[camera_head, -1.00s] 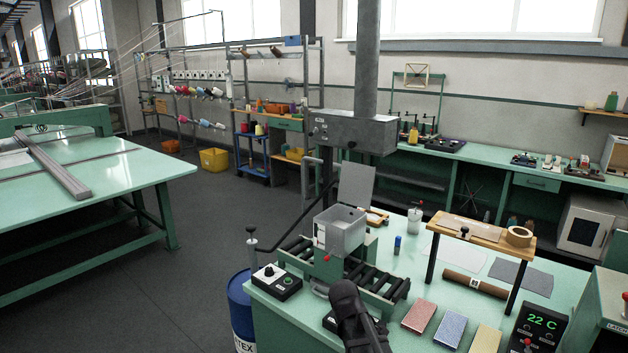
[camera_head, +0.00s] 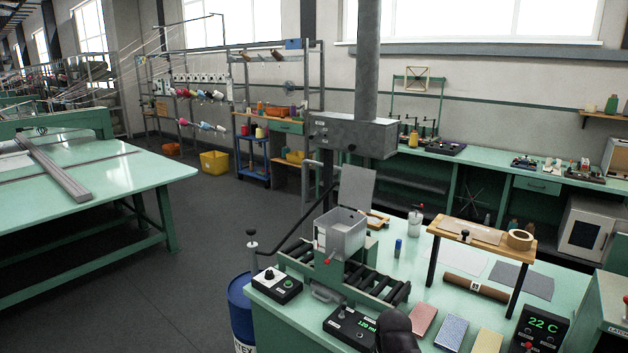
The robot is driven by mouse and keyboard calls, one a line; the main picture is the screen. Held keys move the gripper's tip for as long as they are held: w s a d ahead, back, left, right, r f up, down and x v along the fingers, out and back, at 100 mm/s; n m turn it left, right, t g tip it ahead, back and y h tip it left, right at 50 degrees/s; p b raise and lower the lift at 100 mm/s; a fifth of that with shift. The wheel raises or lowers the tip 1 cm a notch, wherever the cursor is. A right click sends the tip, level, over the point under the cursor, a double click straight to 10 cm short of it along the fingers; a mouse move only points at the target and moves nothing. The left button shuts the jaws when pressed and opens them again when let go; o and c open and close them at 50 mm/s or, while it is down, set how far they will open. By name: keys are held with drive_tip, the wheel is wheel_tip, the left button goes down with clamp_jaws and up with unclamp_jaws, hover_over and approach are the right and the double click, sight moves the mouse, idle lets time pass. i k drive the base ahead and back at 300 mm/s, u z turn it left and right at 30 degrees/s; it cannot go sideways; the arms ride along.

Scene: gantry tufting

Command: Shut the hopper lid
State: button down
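The hopper (camera_head: 343,238) is a grey open-topped metal box on a green stand over a black roller track. Its lid (camera_head: 357,189) is a flat grey plate that stands nearly upright at the hopper's back edge, so the hopper is open. A dark part of my own arm (camera_head: 397,332) shows at the bottom edge, right of the hopper and apart from it. My gripper's fingers are not in the picture.
The roller track (camera_head: 385,285) runs under the hopper. A wooden shelf stand (camera_head: 480,236), coloured swatches (camera_head: 451,331) and a blue drum (camera_head: 241,310) are nearby.

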sight(356, 186)
drive_tip(key=u, duration=1.35)
drive_tip(key=i, duration=3.5)
